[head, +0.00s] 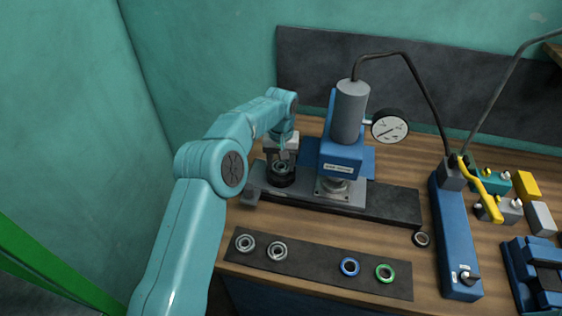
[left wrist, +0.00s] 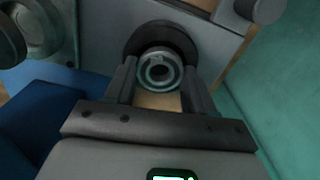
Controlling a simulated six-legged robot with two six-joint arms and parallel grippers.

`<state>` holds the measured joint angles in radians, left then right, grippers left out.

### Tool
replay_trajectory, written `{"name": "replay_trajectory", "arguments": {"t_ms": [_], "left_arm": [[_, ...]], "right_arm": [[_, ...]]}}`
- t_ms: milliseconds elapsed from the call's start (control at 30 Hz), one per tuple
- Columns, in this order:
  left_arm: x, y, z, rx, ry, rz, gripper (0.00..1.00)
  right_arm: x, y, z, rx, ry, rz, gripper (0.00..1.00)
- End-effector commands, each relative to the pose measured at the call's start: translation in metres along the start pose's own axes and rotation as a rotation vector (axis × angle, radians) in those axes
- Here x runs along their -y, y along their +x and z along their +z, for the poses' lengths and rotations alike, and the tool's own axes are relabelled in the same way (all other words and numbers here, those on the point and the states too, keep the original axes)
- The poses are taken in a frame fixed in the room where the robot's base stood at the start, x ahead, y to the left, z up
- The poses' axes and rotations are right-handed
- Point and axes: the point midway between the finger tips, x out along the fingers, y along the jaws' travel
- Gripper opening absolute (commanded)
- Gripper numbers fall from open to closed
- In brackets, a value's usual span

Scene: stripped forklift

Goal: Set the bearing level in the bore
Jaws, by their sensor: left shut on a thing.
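My left gripper (head: 282,158) points down over the dark round housing (head: 283,180) at the left end of the press base. In the left wrist view the fingers (left wrist: 160,82) are shut on a steel bearing (left wrist: 158,70), one finger on each side. The bearing sits over the dark ring of the housing (left wrist: 160,36), where the bore is. It also shows in the head view (head: 282,167), partly covered by the fingers. I cannot tell whether it is level or how deep it sits. My right gripper is not in view.
The blue press (head: 343,150) with its grey cylinder and dial gauge (head: 389,126) stands just right of the housing. A dark mat (head: 318,264) in front holds two steel, one blue and one green ring. A blue pump (head: 455,235) with a yellow handle stands right.

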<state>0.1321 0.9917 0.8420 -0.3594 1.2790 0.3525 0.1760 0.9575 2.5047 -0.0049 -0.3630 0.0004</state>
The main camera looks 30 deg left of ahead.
Motion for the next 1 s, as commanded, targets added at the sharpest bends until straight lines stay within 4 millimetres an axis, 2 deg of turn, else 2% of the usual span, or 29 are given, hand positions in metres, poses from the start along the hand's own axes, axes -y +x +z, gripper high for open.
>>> {"name": "replay_trajectory", "arguments": {"t_ms": [367, 400, 500, 700, 767, 1000], "left_arm": [[0.0005, 0.0025, 0.0002, 0.000, 0.000, 0.000, 0.20], [0.0005, 0.0025, 0.0002, 0.000, 0.000, 0.000, 0.57], [0.0005, 0.0025, 0.0003, 0.000, 0.000, 0.000, 0.84], [0.0004, 0.0026, 0.0003, 0.000, 0.000, 0.000, 0.84], [0.0004, 0.0030, 0.0004, 0.000, 0.000, 0.000, 1.00], [0.0004, 0.0010, 0.0004, 0.000, 0.000, 0.000, 1.00]], "right_arm": [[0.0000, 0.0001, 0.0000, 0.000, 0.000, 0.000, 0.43], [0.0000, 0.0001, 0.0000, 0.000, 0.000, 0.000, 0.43], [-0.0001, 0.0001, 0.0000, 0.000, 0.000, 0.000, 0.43], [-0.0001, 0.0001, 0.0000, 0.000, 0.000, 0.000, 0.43], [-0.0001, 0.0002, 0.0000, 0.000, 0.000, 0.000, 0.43], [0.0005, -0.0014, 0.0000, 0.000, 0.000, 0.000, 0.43]]}}
